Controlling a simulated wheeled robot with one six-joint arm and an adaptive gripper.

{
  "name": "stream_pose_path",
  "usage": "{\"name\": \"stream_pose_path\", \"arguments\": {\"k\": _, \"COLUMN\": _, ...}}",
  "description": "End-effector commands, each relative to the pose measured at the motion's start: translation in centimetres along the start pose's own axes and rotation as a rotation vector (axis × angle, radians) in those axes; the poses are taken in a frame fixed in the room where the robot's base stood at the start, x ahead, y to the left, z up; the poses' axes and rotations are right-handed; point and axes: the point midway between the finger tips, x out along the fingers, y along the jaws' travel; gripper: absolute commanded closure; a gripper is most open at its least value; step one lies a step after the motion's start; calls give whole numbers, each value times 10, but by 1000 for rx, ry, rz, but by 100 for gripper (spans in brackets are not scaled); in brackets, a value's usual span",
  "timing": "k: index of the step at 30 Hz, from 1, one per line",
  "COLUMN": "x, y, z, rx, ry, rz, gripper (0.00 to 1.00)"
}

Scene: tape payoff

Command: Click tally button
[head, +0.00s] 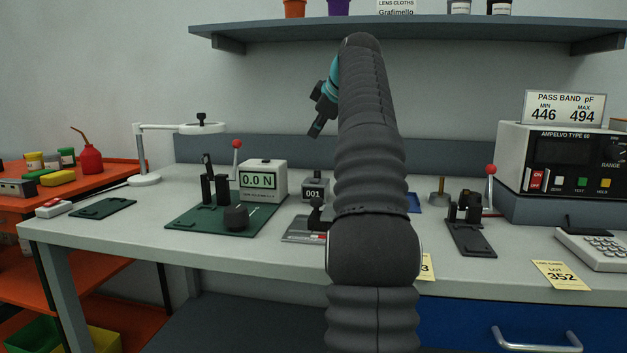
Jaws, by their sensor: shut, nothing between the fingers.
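The tally counter (314,194) is a small grey box on the bench, left of my arm. Its display reads 001, and a small dark knob or button (317,173) shows on its top. My gripper (315,131) is above the counter and clear of it, tilted down to the left. Its fingers are shut and empty. My arm hides the bench just right of the counter.
A force gauge (263,180) reading 0.0 N stands left of the counter on a green base. A magnifier lamp (147,160) is further left. A tester (560,158) and calculator-like keypad (590,248) stand at right. A shelf (270,35) runs above.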

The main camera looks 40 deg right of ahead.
Motion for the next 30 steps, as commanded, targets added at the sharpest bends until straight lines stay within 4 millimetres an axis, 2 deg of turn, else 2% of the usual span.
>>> {"name": "stream_pose_path", "arguments": {"k": 8, "x": 9, "y": -7, "z": 4, "rx": 0, "ry": 2, "rz": -4, "gripper": 100}}
{"name": "stream_pose_path", "arguments": {"k": 14, "x": 22, "y": -18, "z": 13, "rx": -1, "ry": 2, "rz": -4, "gripper": 100}}
{"name": "stream_pose_path", "arguments": {"k": 24, "x": 54, "y": -40, "z": 36, "rx": -2, "ry": 3, "rz": -3, "gripper": 100}}
{"name": "stream_pose_path", "arguments": {"k": 30, "x": 61, "y": -45, "z": 41, "rx": -3, "ry": 2, "rz": -2, "gripper": 100}}
